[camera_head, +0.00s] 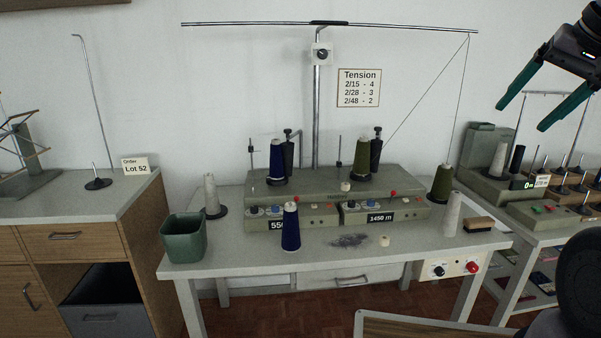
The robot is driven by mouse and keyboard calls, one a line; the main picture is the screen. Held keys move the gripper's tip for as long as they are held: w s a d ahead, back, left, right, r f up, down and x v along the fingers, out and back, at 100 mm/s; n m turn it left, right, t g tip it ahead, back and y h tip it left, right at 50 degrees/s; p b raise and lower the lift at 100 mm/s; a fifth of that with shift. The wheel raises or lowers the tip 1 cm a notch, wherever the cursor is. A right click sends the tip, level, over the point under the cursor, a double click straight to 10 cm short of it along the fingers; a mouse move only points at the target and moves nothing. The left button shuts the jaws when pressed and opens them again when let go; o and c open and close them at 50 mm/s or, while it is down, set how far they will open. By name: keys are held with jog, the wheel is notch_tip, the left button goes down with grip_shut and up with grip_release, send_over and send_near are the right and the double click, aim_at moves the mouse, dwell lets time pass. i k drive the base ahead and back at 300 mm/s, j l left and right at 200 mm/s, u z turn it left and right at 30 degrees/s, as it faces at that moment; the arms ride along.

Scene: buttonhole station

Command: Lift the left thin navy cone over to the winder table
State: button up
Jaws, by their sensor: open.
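Two navy cones show. One navy cone (277,160) stands on the left side of the grey-green machine, on a dark round base. The other navy cone (290,228) stands upright at the machine's front, left of the table's middle. I cannot tell from the picture which is meant by left thin. My gripper (521,116) hangs at the upper right with its green fingers apart and nothing between them, well away from both cones. Several tables show; the middle table (225,262) bears the two-headed machine (330,196).
A green bin (183,238) stands at the middle table's left front. Olive cones (361,158) and a pale cone (211,194) stand around the machine. A brush (479,223) lies at the right. A side table (540,228) and a left cabinet (75,208) flank it.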

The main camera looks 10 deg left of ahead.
aim_at(212, 204)
jog(key=u, duration=1.4)
jog(key=i+j+z, duration=0.2)
jog(key=i+j, duration=0.25)
jog(key=j, duration=0.15)
jog(key=i+j+z, duration=0.2)
jog(key=i+j, duration=0.15)
jog(key=j, duration=0.25)
jog(key=i+j, duration=0.2)
jog(key=j, duration=0.15)
jog(key=i+j+z, duration=0.15)
jog(key=j, duration=0.2)
jog(key=i+j+z, duration=0.1)
jog(key=j, duration=0.25)
jog(key=i+j+z, duration=0.1)
jog(key=i+j, duration=0.15)
jog(key=j, duration=0.15)
